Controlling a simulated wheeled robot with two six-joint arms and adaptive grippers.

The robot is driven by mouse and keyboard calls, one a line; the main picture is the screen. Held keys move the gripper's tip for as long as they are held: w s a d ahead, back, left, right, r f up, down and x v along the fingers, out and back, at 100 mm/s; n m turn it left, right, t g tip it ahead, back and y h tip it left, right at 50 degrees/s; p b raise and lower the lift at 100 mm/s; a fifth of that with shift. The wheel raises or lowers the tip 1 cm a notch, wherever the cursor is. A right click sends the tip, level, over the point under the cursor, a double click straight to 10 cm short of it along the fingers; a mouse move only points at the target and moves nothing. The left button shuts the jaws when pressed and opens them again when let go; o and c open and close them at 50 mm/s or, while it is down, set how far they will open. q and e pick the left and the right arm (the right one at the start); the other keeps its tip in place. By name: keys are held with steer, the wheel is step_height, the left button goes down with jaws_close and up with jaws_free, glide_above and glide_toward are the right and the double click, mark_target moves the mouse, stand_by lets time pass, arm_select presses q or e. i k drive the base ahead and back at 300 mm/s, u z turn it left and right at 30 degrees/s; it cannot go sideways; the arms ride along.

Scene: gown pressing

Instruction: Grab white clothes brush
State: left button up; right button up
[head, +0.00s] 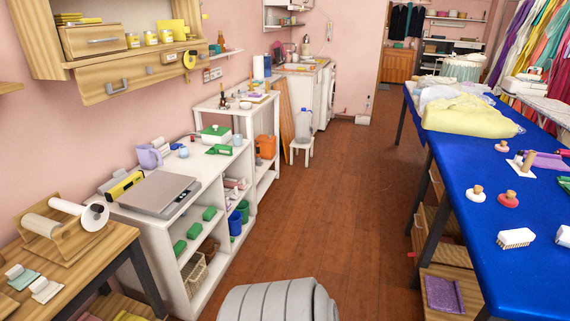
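A white brush (515,238) with pale bristles lies on the blue-covered table (480,255) at the right, near its left edge. Another white item (564,236) is cut off by the right edge of the view, so I cannot tell whether it is also a brush. Neither of my grippers shows in the head view.
Round-knobbed pieces, one white (477,194) and one red-based (508,199), stand behind the brush. Yellow folded cloth (470,116) lies farther back. White shelves (150,235) line the left. The wooden floor (330,200) between is largely clear; a small white stool (301,146) stands farther back.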

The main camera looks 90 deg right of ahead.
mark_target(519, 237)
steer(key=z, duration=4.3)
